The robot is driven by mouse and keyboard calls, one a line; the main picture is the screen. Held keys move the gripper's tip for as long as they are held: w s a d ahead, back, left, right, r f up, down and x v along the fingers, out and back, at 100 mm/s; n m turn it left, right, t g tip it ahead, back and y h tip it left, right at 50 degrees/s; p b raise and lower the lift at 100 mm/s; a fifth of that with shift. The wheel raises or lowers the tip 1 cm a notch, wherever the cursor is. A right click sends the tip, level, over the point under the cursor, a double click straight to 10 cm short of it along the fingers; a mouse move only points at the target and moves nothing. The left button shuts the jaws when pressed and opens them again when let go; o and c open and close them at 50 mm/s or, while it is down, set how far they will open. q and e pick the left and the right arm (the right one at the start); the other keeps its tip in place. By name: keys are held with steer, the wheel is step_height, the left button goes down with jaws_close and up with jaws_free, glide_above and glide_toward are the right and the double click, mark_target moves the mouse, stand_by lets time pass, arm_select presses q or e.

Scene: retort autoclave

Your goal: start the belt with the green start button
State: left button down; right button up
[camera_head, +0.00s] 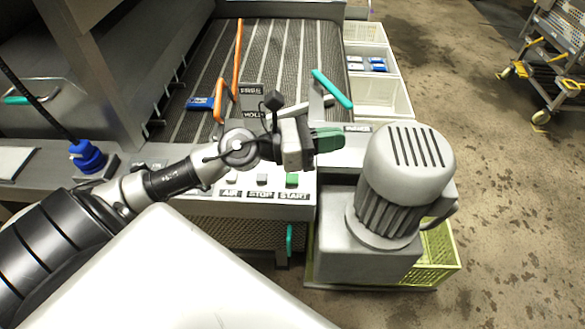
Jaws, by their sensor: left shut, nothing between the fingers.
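The green start button (292,179) sits on the front control panel (306,200), just above the START label. The grey stop button (262,179) is to its left, above the STOP label. My left gripper (334,140) is shut and empty, with green fingers pointing right. In the picture it lies above and a little right of the green button, apart from it; its exact height cannot be told. The ribbed belt (290,50) runs away behind the panel. My right gripper is not in view.
A grey motor (405,165) stands right of the panel, close to my left gripper. A teal handle (332,88) and orange bars (239,55) are at the belt. White crates (383,97) line its right side. The floor at right is open, with a cart (560,60) behind.

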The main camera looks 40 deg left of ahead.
arm_select(q)
steer(key=a+f+m+g+y, duration=0.6)
steer(key=a+m, duration=0.3)
steer(key=m, duration=0.2)
steer(key=shift+g, duration=0.4)
steer(key=shift+f, duration=0.2)
steer(key=b, duration=0.4)
glide_above(292, 180)
step_height(292, 180, down, 8)
steer(key=shift+a+r, duration=0.1)
steer(key=shift+r, duration=0.15)
steer(key=shift+f+b, duration=0.45)
steer(key=shift+f, duration=0.1)
